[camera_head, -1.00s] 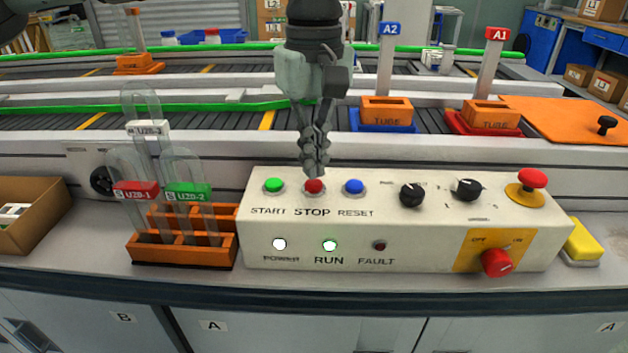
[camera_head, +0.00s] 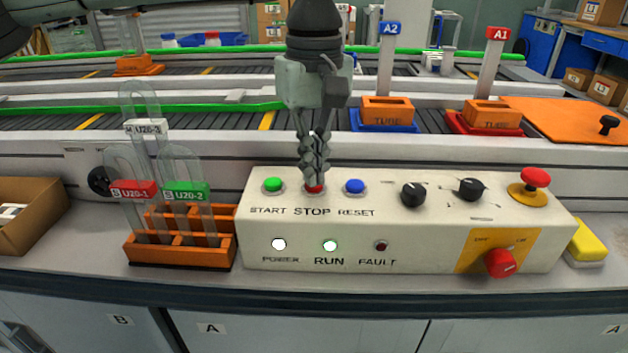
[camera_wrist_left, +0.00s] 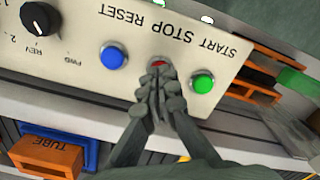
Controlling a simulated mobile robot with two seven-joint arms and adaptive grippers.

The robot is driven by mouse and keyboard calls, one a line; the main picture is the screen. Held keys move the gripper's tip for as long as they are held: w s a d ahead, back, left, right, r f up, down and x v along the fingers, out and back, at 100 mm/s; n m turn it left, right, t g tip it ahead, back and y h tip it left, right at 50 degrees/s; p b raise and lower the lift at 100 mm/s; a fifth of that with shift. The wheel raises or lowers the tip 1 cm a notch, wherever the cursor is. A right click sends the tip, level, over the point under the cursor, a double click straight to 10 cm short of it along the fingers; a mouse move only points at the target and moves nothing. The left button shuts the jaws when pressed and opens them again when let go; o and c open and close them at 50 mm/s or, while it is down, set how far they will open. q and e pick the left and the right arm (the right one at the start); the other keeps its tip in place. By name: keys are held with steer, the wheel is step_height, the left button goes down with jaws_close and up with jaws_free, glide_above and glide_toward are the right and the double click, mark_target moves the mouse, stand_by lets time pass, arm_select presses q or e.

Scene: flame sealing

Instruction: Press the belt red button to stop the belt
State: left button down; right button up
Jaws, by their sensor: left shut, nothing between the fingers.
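The white control box (camera_head: 300,225) stands on the counter. Its red STOP button (camera_head: 315,189) sits between the green START button (camera_head: 273,185) and the blue RESET button (camera_head: 355,187). My left gripper (camera_head: 315,182) is shut and empty, pointing down with its fingertips at the STOP button and covering most of it. In the left wrist view the fingertips (camera_wrist_left: 158,82) overlap the lower part of the red button (camera_wrist_left: 158,61); whether they touch it I cannot tell. The RUN lamp (camera_head: 330,246) and POWER lamp (camera_head: 279,244) look lit; the FAULT lamp (camera_head: 381,246) is dark. My right gripper is not in view.
An orange rack (camera_head: 180,250) with clear labelled tubes stands left of the box. A red mushroom button (camera_head: 536,178) and a red rotary switch (camera_head: 501,263) are on the box's right. Conveyor belts (camera_head: 240,122) run behind, carrying orange TUBE blocks (camera_head: 387,110).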

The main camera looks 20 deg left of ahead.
arm_select(q)
steer(key=shift+f, duration=0.15)
step_height(320, 180, up, 8)
steer(key=p, duration=0.5)
stand_by(0.3)
stand_by(0.4)
